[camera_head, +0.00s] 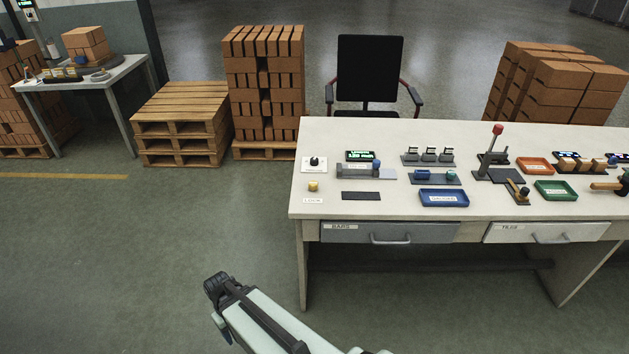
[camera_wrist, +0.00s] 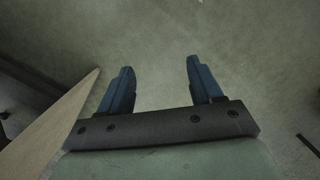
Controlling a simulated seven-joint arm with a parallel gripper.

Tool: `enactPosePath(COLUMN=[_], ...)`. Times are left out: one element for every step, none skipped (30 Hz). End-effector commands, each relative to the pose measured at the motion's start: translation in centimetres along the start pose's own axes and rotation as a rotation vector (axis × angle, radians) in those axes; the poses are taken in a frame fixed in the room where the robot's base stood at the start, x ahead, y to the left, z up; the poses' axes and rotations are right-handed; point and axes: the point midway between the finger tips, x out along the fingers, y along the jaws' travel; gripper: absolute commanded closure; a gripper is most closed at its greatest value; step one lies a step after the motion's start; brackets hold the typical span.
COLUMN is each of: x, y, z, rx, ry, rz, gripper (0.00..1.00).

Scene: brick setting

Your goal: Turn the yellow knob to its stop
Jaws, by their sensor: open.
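The yellow knob (camera_head: 313,186) is small and sits near the left end of the workbench top in the head view. A small white label (camera_head: 312,201) lies just in front of it; its lettering is too small to read surely. How far the knob is turned cannot be told. My gripper (camera_wrist: 160,66) shows in the wrist view with its two dark blue fingers apart and nothing between them. It is over the floor, with a pale board-like edge to its left. The knob is not in the wrist view. My arm (camera_head: 265,320) shows in front of the bench, apart from the knob.
Behind the knob is a white plate with a black knob (camera_head: 314,163). To its right are a dark flat pad (camera_head: 361,196), a grey fixture (camera_head: 365,172) and a blue tray (camera_head: 444,197). Drawers (camera_head: 390,232) line the bench front. A chair (camera_head: 369,75) stands behind.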

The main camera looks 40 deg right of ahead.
Motion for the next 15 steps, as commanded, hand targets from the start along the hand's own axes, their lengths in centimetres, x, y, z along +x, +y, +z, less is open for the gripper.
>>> enactPosePath(x=[-1.3, -2.1, -3.0, -3.8, -4.6, -5.6, -6.4, -7.2, -8.2, -9.1, -9.9, -11.0, -11.9, -12.7, -13.8], y=[0.4, 0.7, 1.0, 1.4, 1.8, 2.4, 2.8, 3.4, 4.2, 4.9, 5.8, 6.9, 7.9, 9.0, 10.4], z=[-1.4, -2.1, -3.0, -3.6, -4.3, -5.2, -5.8, -6.5, -7.4, -8.1, -8.7, -9.6, -10.2, -10.8, -11.5], rx=[-0.006, -0.011, -0.019, -0.027, -0.034, -0.046, -0.057, -0.067, -0.083, -0.097, -0.111, -0.134, -0.153, -0.173, -0.2], ry=[0.025, 0.037, 0.053, 0.064, 0.074, 0.088, 0.098, 0.109, 0.121, 0.129, 0.138, 0.15, 0.158, 0.166, 0.175], rz=[-0.003, -0.006, -0.009, -0.011, -0.014, -0.018, -0.022, -0.026, -0.032, -0.036, -0.04, -0.047, -0.053, -0.058, -0.066], gripper=[0.35, 0.35, 0.35, 0.35, 0.35, 0.35, 0.35, 0.35, 0.35, 0.35, 0.35, 0.35, 0.35, 0.35, 0.35])
